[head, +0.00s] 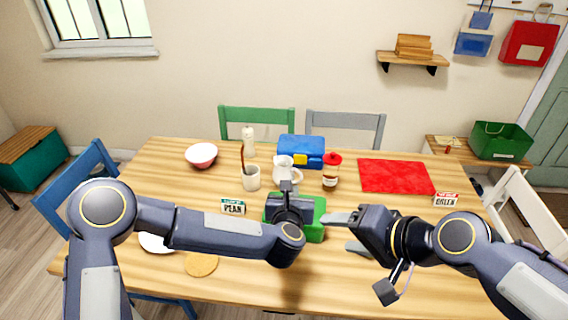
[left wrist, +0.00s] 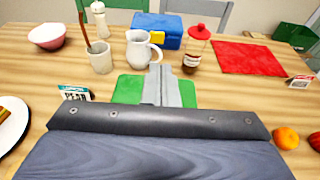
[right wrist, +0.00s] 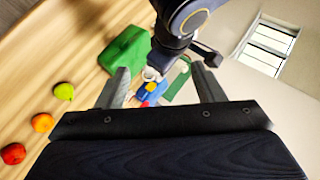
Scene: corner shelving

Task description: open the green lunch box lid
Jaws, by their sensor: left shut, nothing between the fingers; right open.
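The green lunch box (head: 318,222) stands on the table in front of me, partly hidden by my left gripper and arm. It also shows behind the fingers in the left wrist view (left wrist: 128,89). In the right wrist view the green box (right wrist: 124,47) looks closed. My left gripper (head: 287,184) is shut and empty, its fingers over the box; I cannot tell whether they touch it. My right gripper (head: 345,232) is open and empty, just right of the box, with its fingers pointing left toward it.
Behind the box stand a white pitcher (left wrist: 140,50), a cup (head: 251,178), a blue lunch box (head: 301,146) and a red-capped jar (head: 331,172). A small sign (head: 233,206) stands to the left. A red cloth (head: 396,177) lies right. Fruit (right wrist: 42,122) lies near my right gripper.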

